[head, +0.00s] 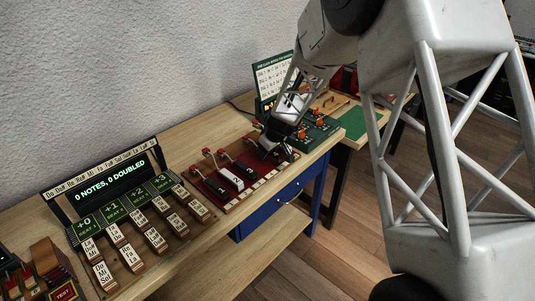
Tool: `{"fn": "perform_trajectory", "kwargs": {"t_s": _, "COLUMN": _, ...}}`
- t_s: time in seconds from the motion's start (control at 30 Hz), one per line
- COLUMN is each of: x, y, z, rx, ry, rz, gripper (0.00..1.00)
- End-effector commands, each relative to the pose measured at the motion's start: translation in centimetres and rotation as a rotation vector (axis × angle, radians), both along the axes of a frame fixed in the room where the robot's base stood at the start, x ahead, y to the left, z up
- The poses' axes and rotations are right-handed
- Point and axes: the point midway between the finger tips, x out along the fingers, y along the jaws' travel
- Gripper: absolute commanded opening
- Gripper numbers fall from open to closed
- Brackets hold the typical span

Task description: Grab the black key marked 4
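A dark red board (213,201) on the wooden bench holds a few black keys and a white key (231,178). One black key (246,168) lies just right of the white key, and another (216,188) lies to its left. Number marks are too small to read, so I cannot tell which key is the 4. My gripper (270,151) reaches down over the right end of the board. It partly hides what is there, including a dark piece beside it. I cannot tell whether its fingers are open, shut or touching a key.
A green board with orange knobs (317,129) and a green chart (274,78) are behind and right of my gripper. A blue drawer (285,203) hangs below.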

Motion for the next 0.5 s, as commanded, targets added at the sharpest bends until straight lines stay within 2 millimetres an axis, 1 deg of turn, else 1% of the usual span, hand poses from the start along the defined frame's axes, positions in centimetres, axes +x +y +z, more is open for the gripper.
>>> {"fn": "perform_trajectory", "kwargs": {"t_s": 0.23, "x": -0.01, "y": 0.00, "z": 0.00, "rx": 0.000, "ry": 0.000, "rz": 0.000, "gripper": 0.56}}
{"fn": "perform_trajectory", "kwargs": {"t_s": 0.27, "x": -0.01, "y": 0.00, "z": 0.00, "rx": 0.000, "ry": 0.000, "rz": 0.000, "gripper": 0.55}}
{"fn": "perform_trajectory", "kwargs": {"t_s": 0.5, "x": -0.01, "y": 0.00, "z": 0.00, "rx": 0.000, "ry": 0.000, "rz": 0.000, "gripper": 0.18}}
